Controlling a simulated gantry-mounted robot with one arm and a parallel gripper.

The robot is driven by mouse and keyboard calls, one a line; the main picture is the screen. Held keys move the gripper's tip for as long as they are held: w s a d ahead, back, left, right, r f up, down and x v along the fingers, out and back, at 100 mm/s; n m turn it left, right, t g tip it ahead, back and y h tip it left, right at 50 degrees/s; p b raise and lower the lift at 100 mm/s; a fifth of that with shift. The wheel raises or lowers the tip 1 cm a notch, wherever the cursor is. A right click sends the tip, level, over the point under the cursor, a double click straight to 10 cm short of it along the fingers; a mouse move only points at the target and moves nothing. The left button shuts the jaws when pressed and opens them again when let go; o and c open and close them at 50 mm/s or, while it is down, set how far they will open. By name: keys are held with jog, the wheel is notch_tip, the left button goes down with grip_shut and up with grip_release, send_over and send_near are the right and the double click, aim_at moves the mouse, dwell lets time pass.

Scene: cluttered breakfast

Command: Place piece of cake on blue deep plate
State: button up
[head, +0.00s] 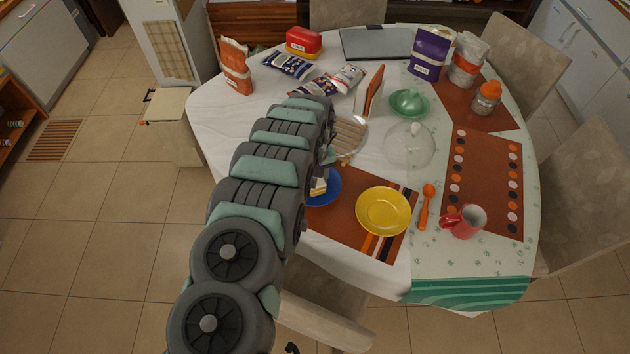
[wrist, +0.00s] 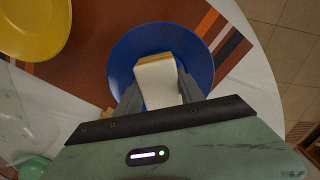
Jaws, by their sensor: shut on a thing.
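The piece of cake (wrist: 157,82) is pale with a golden-brown edge. In the wrist view it sits between the two fingers of my gripper (wrist: 159,92), which is shut on it. The blue deep plate (wrist: 201,50) lies directly behind the cake in that view. I cannot tell whether the cake touches the plate. In the head view the cake (head: 319,187) shows over the left part of the blue plate (head: 331,191), beside my arm. My arm hides part of the plate and my gripper there.
A yellow plate (head: 383,211) lies right of the blue plate on a brown placemat (head: 345,228). A clear dome (head: 409,146) and a green bowl (head: 409,104) are behind.

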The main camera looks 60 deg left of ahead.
jog(key=shift+f, duration=0.5)
jog(key=o, duration=1.4)
jog(key=shift+r, duration=0.1)
notch_tip(320, 180, up, 12)
jog(key=shift+f, duration=0.1)
